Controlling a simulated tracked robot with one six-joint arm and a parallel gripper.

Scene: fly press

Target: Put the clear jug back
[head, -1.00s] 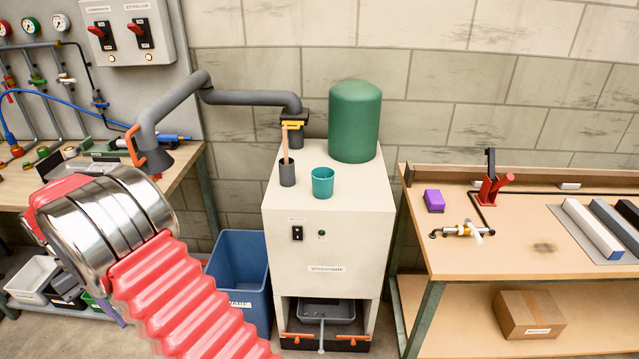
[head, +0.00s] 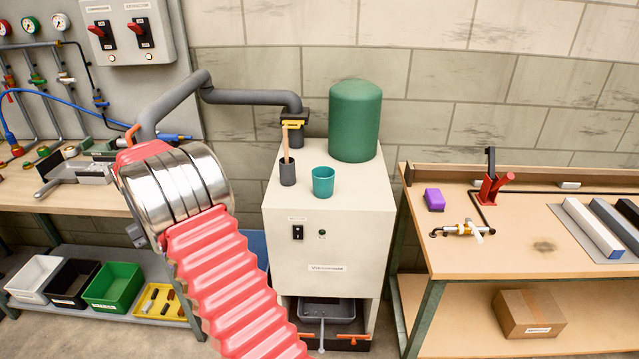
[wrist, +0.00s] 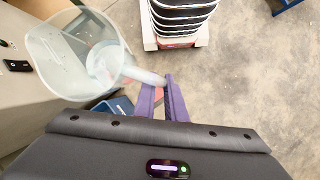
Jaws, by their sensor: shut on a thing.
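The clear jug (wrist: 72,58) shows in the wrist view at the upper left, see-through, with its wide mouth facing the camera. My gripper (wrist: 160,88) has purple fingers shut on the jug's pale handle, at the jug's right side. The jug hangs off to the left of the fingers, over the floor and close to a beige panel. I cannot tell how far it is tilted or whether it touches the panel. In the head view my arm hides the gripper, and the jug is not seen.
A white cabinet (head: 330,240) stands in the middle, with a teal cup (head: 323,181), a dark grey holder (head: 287,173) and a green tank (head: 354,120) on top. A blue bin (wrist: 118,104) is below the gripper. A workbench (head: 540,228) stands right. Concrete floor (wrist: 250,90) is open.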

